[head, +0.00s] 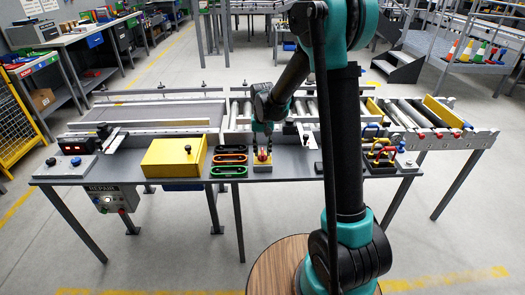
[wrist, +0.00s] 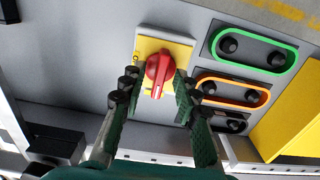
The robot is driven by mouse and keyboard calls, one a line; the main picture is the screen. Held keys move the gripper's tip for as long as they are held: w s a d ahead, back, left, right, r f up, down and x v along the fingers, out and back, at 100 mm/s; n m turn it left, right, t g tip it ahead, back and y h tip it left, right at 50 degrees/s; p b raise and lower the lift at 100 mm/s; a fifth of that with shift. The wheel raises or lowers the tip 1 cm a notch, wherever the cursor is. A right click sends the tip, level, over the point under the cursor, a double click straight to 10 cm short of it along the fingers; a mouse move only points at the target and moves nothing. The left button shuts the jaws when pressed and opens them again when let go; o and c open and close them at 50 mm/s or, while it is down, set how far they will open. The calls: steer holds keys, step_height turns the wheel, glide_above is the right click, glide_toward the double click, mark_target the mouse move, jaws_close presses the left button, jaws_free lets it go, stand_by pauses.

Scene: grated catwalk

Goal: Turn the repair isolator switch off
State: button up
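The isolator switch is a red rotary knob (wrist: 158,72) on a yellow plate (wrist: 180,47). Its raised grip runs nearly up and down in the wrist view, slightly tilted. A small dark mark, perhaps an O, shows on the plate's left; the other markings are hidden or too small to read. In the head view the knob (head: 262,157) sits on the grey bench, under my gripper (head: 262,131). My gripper (wrist: 157,88) is open, one finger on each side of the knob. A gap shows on the left; the right finger is very close, and I cannot tell whether it touches.
Green, orange and dark framed handle panels (head: 230,161) lie left of the switch. A yellow box (head: 174,157) stands further left. A box labelled REPAIR (head: 111,197) hangs below the bench. Conveyors run behind.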

steer(key=shift+f, duration=0.2)
steer(key=shift+c, duration=0.2)
jaws_close()
